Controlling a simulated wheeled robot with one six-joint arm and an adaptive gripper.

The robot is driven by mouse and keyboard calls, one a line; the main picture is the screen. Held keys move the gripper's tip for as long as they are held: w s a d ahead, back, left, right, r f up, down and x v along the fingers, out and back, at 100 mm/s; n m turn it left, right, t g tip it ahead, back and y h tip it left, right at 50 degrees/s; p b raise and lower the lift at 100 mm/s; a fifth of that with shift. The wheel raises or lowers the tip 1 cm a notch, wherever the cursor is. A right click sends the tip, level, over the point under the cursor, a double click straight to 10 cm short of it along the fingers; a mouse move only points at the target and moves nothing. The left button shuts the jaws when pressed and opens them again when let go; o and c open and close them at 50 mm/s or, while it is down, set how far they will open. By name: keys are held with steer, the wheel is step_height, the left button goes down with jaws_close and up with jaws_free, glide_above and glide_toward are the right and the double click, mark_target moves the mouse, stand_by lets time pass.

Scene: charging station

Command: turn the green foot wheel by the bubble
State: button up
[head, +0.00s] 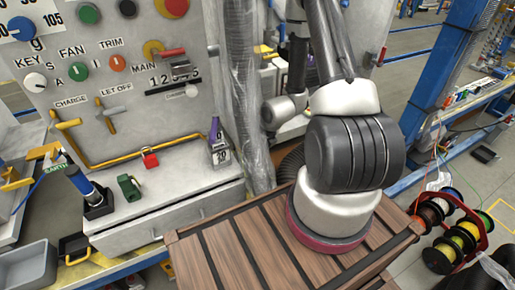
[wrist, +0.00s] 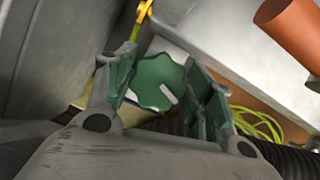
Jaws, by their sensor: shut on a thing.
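The green foot wheel (wrist: 152,82) shows in the wrist view, a round knob with a scalloped edge and a short white line on its face. My gripper (wrist: 157,76) has one finger on each side of the wheel and is shut on it. The fingers cover the wheel's left and right edges. I cannot make out a bubble in either view. In the head view my arm stands in front, and neither the wheel nor my gripper's fingers can be seen.
In the wrist view an orange-brown cylinder (wrist: 290,25) is at upper right, with yellow-green cord (wrist: 260,125) and black ribbed hose (wrist: 285,158) below. In the head view are a grey control panel (head: 130,75), a slatted wooden crate (head: 235,250) and a cable-reel rack (head: 450,235).

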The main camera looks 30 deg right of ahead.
stand_by(0.4)
steer(key=o, duration=1)
